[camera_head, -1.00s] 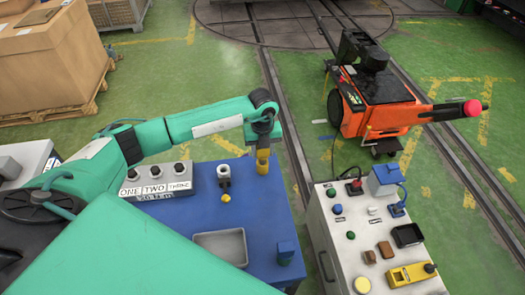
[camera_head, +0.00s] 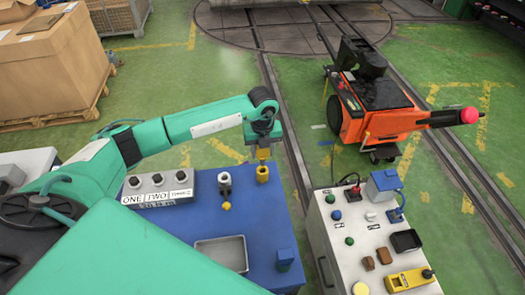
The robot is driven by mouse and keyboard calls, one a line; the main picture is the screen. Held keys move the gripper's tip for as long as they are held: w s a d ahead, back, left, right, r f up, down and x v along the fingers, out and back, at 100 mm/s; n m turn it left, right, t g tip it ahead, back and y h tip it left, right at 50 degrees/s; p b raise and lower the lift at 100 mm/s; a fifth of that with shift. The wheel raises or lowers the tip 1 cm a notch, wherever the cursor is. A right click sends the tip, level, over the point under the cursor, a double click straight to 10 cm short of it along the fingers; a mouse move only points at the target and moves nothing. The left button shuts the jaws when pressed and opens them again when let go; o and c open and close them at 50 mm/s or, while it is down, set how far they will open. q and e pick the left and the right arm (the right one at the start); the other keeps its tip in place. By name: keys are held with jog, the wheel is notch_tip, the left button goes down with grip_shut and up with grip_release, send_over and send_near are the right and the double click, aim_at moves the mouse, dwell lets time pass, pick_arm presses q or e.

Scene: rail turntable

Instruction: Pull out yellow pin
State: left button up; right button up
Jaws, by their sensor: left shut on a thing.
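My left gripper (camera_head: 263,148) is over the far right part of the blue table. It is shut on the yellow pin (camera_head: 263,154), which shows just below the jaws. A yellow holder (camera_head: 262,174) stands on the table right under it, and the pin's lower end is above or at the holder's top; the exact gap is too small to tell. My right gripper is not in view.
The blue table (camera_head: 180,225) also bears a button box (camera_head: 160,187), a grey fixture (camera_head: 224,182), a small yellow knob (camera_head: 227,206), a metal tray (camera_head: 222,252) and a blue block (camera_head: 285,258). A white control console (camera_head: 330,242) stands to the right. An orange machine (camera_head: 375,115) is behind.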

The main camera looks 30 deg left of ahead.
pick_arm(q)
jog(key=shift+r, duration=0.15)
jog(key=shift+r+p, duration=1.4)
jog(key=shift+r, duration=1)
